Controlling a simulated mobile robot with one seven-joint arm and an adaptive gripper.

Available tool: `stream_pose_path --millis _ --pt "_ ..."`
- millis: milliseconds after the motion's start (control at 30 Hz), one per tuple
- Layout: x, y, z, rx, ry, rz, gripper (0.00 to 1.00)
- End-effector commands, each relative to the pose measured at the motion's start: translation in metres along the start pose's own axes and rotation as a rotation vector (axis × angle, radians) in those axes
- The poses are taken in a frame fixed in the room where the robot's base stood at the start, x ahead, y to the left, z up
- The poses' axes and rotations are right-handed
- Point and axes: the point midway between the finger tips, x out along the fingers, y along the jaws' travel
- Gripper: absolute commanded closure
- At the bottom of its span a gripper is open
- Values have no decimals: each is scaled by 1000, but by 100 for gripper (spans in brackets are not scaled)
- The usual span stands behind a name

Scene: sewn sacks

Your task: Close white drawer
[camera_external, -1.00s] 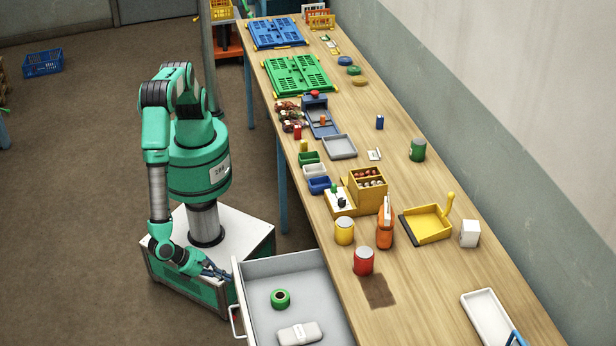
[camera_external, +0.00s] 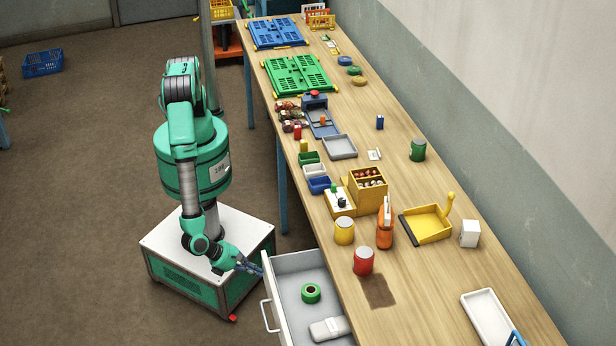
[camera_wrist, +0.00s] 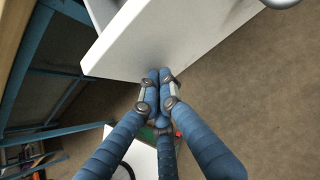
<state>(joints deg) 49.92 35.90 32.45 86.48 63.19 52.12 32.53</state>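The white drawer (camera_external: 278,301) is partly pulled out from under the wooden workbench, with its white handle (camera_external: 267,315) on the left-facing front. A green tape roll (camera_external: 311,293) and a pale grey case (camera_external: 329,328) lie inside it. My gripper (camera_external: 258,270) is at the far end of the drawer front, touching or very near it. In the wrist view my blue fingertips (camera_wrist: 160,75) are together with nothing visible between them, at the edge of the white drawer front (camera_wrist: 165,40). The handle's grey bar (camera_wrist: 281,3) shows at the top right.
The wooden workbench (camera_external: 420,285) carries several items, including a red can (camera_external: 363,261), a yellow can (camera_external: 344,230) and an orange bottle (camera_external: 385,228) near the drawer. Blue bench legs (camera_external: 283,185) stand behind the drawer. The floor to the left (camera_external: 70,200) is clear.

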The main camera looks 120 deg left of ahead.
Motion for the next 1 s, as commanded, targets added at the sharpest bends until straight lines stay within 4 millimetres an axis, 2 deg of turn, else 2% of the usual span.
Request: stream_pose_path --millis 100,600,800,1000 --pt "26 1 26 -4 0 4 100" --pt "122 1 122 -3 -1 2 100" --pt "149 0 149 -2 -1 1 100" --pt "162 0 162 -1 0 1 100"
